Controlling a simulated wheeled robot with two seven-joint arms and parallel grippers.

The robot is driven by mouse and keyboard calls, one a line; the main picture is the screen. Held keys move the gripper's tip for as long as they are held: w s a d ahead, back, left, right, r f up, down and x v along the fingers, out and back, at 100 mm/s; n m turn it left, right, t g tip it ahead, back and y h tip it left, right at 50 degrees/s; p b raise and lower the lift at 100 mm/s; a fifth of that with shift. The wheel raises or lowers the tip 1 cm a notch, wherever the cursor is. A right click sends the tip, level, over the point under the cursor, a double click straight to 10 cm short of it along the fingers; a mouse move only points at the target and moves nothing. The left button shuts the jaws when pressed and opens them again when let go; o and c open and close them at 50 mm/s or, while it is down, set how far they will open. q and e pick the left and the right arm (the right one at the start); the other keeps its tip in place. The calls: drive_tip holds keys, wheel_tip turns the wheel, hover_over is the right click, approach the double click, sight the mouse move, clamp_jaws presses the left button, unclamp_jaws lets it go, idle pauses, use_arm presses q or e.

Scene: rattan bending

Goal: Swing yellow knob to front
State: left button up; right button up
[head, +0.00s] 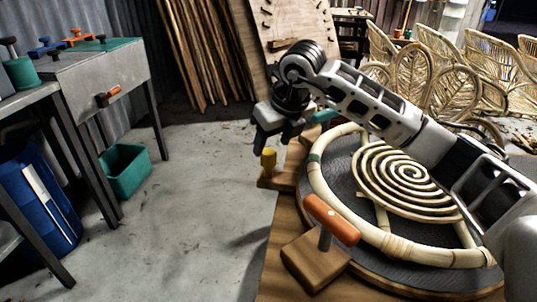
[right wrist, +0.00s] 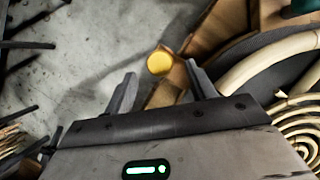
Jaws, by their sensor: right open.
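The yellow knob (head: 268,160) stands upright on a wooden base (head: 268,182) at the left edge of the wooden bench. My right gripper (head: 274,138) is open and empty just above the knob. In the right wrist view the knob's round yellow top (right wrist: 160,63) shows between and a little beyond the fingertips of the right gripper (right wrist: 160,84). I see no contact between the fingers and the knob. My left gripper is in neither view.
A rattan ring (head: 314,180) and a rattan spiral (head: 400,178) lie on a dark round disc (head: 342,165) right of the knob. An orange-handled wooden block (head: 315,262) stands nearer. A green bin (head: 125,171) stands on the floor at left.

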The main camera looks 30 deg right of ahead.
sight(269, 152)
drive_tip(key=shift+x, duration=2.4)
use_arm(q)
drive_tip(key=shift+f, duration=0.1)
